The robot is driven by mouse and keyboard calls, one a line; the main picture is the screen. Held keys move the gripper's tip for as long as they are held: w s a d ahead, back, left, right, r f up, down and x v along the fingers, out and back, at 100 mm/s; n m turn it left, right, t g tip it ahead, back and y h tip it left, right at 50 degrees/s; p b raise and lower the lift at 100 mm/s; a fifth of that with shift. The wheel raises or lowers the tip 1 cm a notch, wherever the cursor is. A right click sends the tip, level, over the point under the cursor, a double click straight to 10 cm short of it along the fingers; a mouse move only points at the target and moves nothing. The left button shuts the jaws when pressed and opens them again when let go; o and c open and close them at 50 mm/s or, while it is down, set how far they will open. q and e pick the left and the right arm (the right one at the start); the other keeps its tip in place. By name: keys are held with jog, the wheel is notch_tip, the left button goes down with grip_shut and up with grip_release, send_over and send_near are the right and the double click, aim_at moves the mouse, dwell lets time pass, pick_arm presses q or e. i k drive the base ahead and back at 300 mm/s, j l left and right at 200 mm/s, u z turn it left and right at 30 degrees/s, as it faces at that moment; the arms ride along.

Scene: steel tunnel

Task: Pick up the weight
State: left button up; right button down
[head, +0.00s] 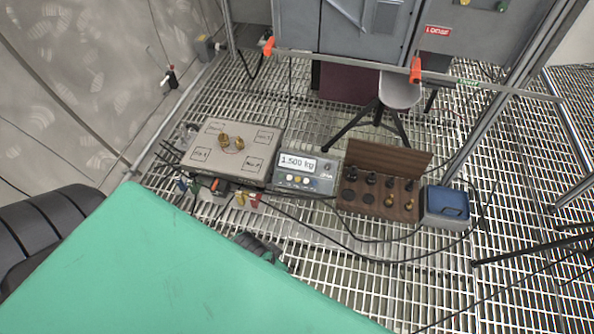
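Two small brass weights (224,141) and (239,143) stand close together near the middle of a flat beige scale platform (262,158). The platform has marked squares near its corners. The scale's grey display unit (305,175) beside it reads 1.500 kg. An open wooden weight case (388,157) stands to the right of the display. It holds several dark knobbed weights (371,178) and two brass ones in its front row (389,202) and (409,204). Neither gripper can be made out.
A blue-lidded grey box (445,205) sits right of the case. Cables cross the grated floor (350,275). A round stool (400,92) and grey cabinets (365,28) stand behind. A large green surface (170,275) blocks the lower left. A rail with orange ends (416,70) crosses the back.

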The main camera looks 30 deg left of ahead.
aim_at(239, 143)
jog(key=u, duration=1.45)
